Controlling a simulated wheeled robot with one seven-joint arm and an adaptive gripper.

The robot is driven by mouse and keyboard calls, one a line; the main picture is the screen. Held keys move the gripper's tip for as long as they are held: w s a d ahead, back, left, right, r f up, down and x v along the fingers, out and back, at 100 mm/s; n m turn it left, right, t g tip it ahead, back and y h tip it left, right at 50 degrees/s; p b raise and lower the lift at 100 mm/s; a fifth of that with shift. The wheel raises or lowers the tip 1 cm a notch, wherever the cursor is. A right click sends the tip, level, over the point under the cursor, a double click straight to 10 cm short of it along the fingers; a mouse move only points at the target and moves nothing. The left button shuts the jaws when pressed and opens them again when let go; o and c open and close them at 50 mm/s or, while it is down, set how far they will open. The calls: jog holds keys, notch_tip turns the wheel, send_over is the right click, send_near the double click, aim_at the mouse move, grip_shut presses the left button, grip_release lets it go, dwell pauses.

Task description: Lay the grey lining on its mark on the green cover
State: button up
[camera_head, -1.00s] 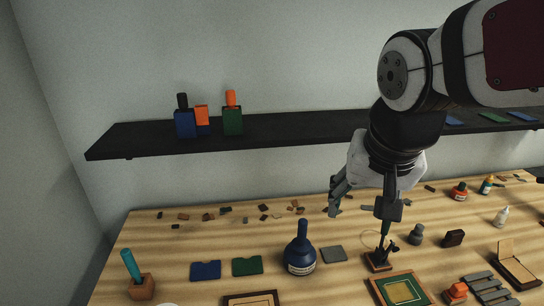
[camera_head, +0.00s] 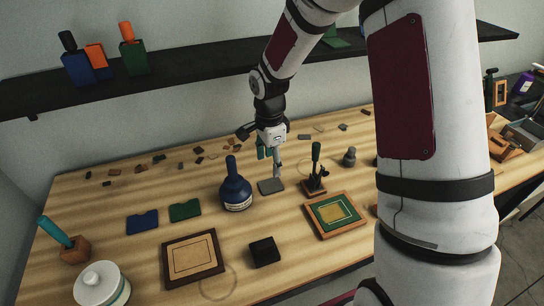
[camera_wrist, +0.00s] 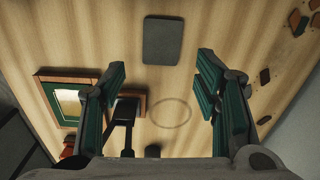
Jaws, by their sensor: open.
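The grey lining (camera_head: 271,186) is a flat, dark grey rectangle lying on the bench, just right of the blue bottle; it also shows at the top of the wrist view (camera_wrist: 163,40). The green cover (camera_head: 320,208) lies flat in a wooden frame at the right, with a yellowish rectangle on it; it is partly seen at the left of the wrist view (camera_wrist: 54,92). My gripper (camera_head: 270,160) is open and empty, above and near the lining. In the wrist view its green-padded fingers (camera_wrist: 162,72) stand wide apart, with the lining beyond them, not between them.
The blue bottle (camera_head: 236,190) stands close left of the lining. Small scraps lie behind.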

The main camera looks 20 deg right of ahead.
aim_at(271, 185)
jog(key=shift+w+d+f+m, duration=0.1)
jog(key=shift+w+f+m, duration=0.1)
jog(key=shift+f, duration=0.4)
jog(key=shift+w+f+m, duration=0.1)
jog(key=shift+f+m, duration=0.1)
jog(key=shift+f, duration=0.35)
notch_tip(271, 185, down, 7)
jog(key=b, duration=0.3)
jog(key=shift+s+r, duration=0.1)
jog(key=shift+r, duration=0.1)
jog(key=c, duration=0.7)
